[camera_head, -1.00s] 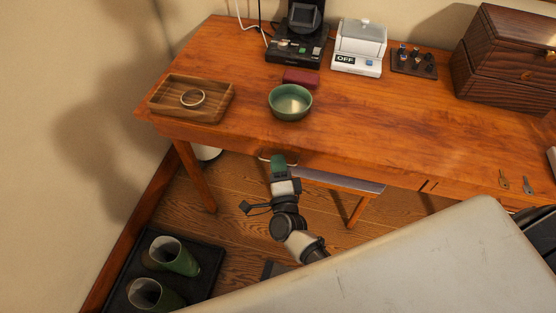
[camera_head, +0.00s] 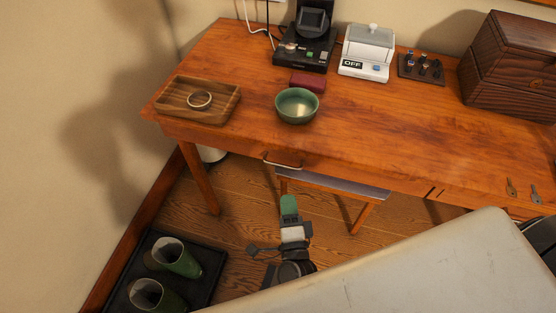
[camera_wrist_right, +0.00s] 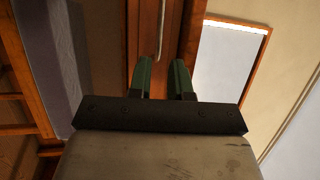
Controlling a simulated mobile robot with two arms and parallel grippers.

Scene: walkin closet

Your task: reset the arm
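My right gripper (camera_head: 289,203) has green fingertips and hangs in front of the wooden desk, below the drawer handle (camera_head: 283,163) and apart from it. In the right wrist view, the two green fingers (camera_wrist_right: 163,78) stand apart with nothing between them. The metal handle (camera_wrist_right: 162,25) shows beyond the gap, on the reddish wood front. My left gripper is not in view.
A black tray (camera_head: 208,285) with green boots stands on the floor at left.

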